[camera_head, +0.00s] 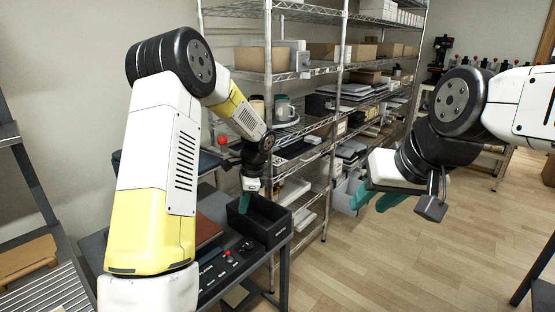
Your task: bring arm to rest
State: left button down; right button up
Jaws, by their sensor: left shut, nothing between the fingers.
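My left arm (160,170) reaches in from the left and bends down over the work table. My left gripper (246,202) has teal fingers that point down, shut and empty, at the black open bin (268,226). Whether the fingers touch the bin is hard to tell. My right arm (510,103) comes in from the right. My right gripper (375,197) hangs in front of the shelving, its teal fingers apart with nothing seen between them.
A red-knobbed press (222,142) is partly hidden behind my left arm. A small control panel (226,262) lies on the table front.

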pick_arm(q)
jog(key=s+r+n+t+h, duration=0.1)
jog(key=s+r+n, duration=0.2)
jog(key=s+r, duration=0.4)
jog(key=s+r+n+t+h, duration=0.1)
jog(key=s+r+n, duration=0.35)
jog(key=r, duration=0.55)
jog(key=s+r+n+t+h, duration=0.1)
jog(key=s+r+n+t, duration=0.1)
jog(key=s, duration=0.6)
jog(key=s+d+r+n+t+h, duration=0.1)
jog(key=s+r+n+h, duration=0.1)
jog(key=s, duration=0.6)
jog(key=r+n, duration=0.1)
jog(key=n, duration=0.1)
jog(key=shift+s+r+n+t, duration=0.25)
jog(key=shift+s+n+t, duration=0.05)
jog(key=shift+n+t, duration=0.1)
